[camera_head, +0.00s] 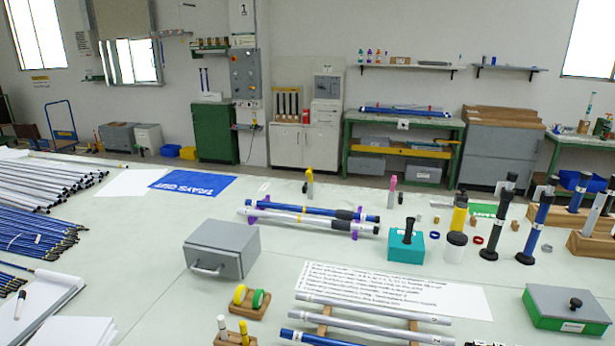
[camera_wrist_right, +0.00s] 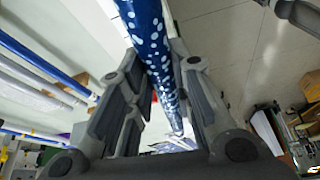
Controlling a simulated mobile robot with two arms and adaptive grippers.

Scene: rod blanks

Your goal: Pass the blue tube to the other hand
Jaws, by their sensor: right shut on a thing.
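In the right wrist view a blue tube with white spots (camera_wrist_right: 152,45) runs from the top edge down between the fingers of my right gripper (camera_wrist_right: 163,95). The gripper is shut on it. The tube's near end is cut off at the top of the picture. A dark grey jointed part, which looks like a piece of my left gripper (camera_wrist_right: 300,12), shows at the top right corner, apart from the tube. Its fingers are too cut off to read. Neither gripper shows in the head view.
On the white table, blue and silver tubes (camera_head: 310,208) lie on purple rests. A grey box (camera_head: 222,250) stands left of centre. Upright tubes on black bases (camera_head: 537,230) stand at right. Rod bundles (camera_head: 45,185) fill the left. A printed sheet (camera_head: 390,290) lies front centre.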

